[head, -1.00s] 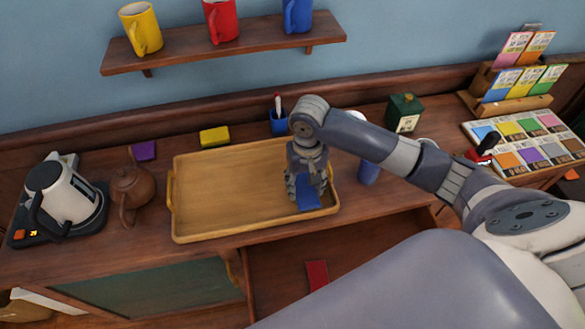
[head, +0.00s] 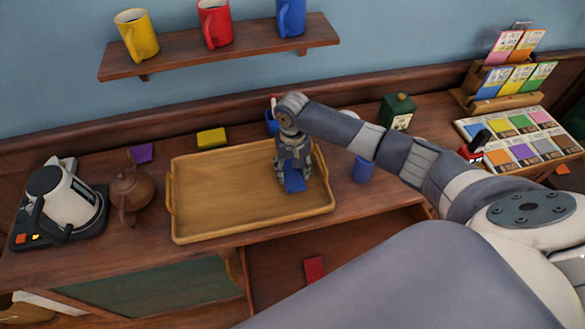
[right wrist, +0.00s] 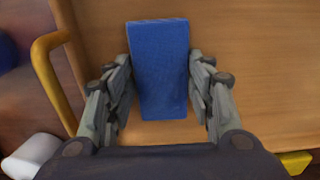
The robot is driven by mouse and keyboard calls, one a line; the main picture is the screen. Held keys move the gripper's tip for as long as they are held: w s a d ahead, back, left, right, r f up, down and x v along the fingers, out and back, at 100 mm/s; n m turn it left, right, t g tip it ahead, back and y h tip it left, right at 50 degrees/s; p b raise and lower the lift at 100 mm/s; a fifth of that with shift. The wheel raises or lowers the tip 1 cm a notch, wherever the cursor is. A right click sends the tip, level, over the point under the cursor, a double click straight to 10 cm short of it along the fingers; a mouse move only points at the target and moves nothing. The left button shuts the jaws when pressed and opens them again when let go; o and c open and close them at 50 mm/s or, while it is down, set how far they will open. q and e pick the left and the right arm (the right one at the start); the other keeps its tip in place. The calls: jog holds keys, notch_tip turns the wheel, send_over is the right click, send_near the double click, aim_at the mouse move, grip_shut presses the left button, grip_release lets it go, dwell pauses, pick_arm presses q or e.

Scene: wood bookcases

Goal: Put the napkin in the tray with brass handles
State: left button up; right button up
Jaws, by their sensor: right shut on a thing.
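A blue folded napkin (head: 294,185) is between the fingers of my right gripper (head: 291,176), over the right part of the wooden tray (head: 215,200). In the right wrist view the napkin (right wrist: 160,75) has a finger along each side, and the gripper is shut on it. I cannot tell whether the napkin touches the tray floor. A yellow brass-coloured handle (head: 169,192) shows on the tray's left end, and another shows in the right wrist view (right wrist: 45,75). My left gripper is not in view.
A teapot (head: 128,190) and kettle (head: 70,200) stand left of the tray. Yellow (head: 211,137) and purple (head: 141,153) blocks lie behind it. A blue cup (head: 362,169) stands right of it. An open drawer below holds a red item (head: 314,270). The tray's left part is empty.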

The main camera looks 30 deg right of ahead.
aim_at(292, 173)
jog(key=shift+f, duration=0.15)
jog(key=o, duration=0.9)
jog(key=shift+c, duration=0.2)
notch_tip(292, 173, up, 12)
jog(key=b, duration=0.1)
jog(key=shift+r, duration=0.2)
